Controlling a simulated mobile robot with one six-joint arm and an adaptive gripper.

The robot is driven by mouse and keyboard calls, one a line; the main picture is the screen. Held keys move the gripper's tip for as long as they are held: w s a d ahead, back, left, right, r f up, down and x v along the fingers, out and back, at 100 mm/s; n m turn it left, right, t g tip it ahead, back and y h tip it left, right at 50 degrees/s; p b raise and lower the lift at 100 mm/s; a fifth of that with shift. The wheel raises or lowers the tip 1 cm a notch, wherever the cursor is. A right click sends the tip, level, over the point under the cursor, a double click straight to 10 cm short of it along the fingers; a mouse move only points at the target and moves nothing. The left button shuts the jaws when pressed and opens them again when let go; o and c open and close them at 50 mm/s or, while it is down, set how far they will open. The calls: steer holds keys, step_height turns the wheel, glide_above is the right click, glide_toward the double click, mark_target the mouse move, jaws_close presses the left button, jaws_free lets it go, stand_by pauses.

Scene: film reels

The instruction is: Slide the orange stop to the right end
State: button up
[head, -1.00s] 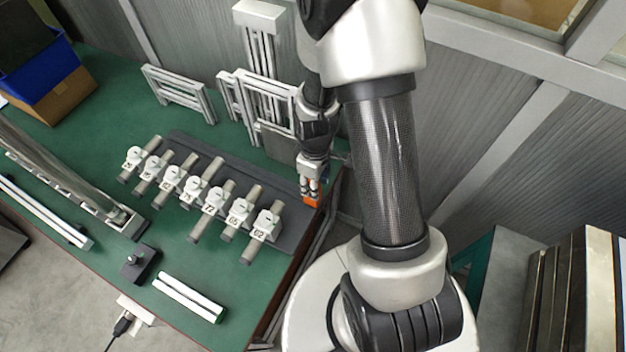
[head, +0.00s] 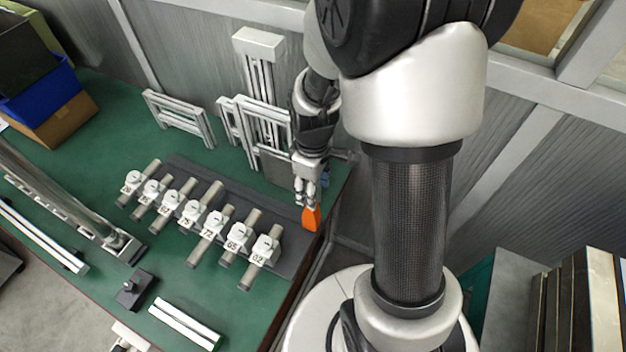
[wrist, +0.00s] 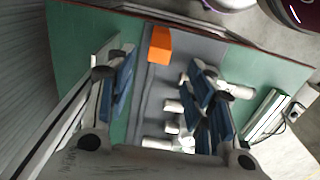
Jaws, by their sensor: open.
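The orange stop (head: 310,218) stands at the right end of the dark grey base plate (head: 285,255), near the table's right edge. In the wrist view the stop (wrist: 160,45) lies ahead of my gripper, towards the left finger's side. My gripper (head: 306,192) is just behind and above the stop in the head view. The stop appears clear of both fingers. Its underside is hidden.
Several numbered white holders (head: 213,222) with grey rods sit in a row on the plate, left of the stop. Aluminium frames (head: 180,118) stand behind. A blue bin (head: 40,90) is at the far left. Green tabletop is free between.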

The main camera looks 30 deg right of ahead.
steer(key=shift+r, duration=1.45)
steer(key=s+a+r+m+t, duration=0.2)
steer(key=s+r, duration=0.4)
steer(key=r, duration=0.3)
steer(key=s+a+r+m+t, duration=0.2)
steer(key=s+a+r+m, duration=0.2)
steer(key=s+r, duration=0.3)
step_height(320, 180, up, 3)
steer(key=shift+s+f+m+t, duration=0.2)
steer(key=shift+m+t, duration=0.1)
steer(key=shift+m, duration=0.4)
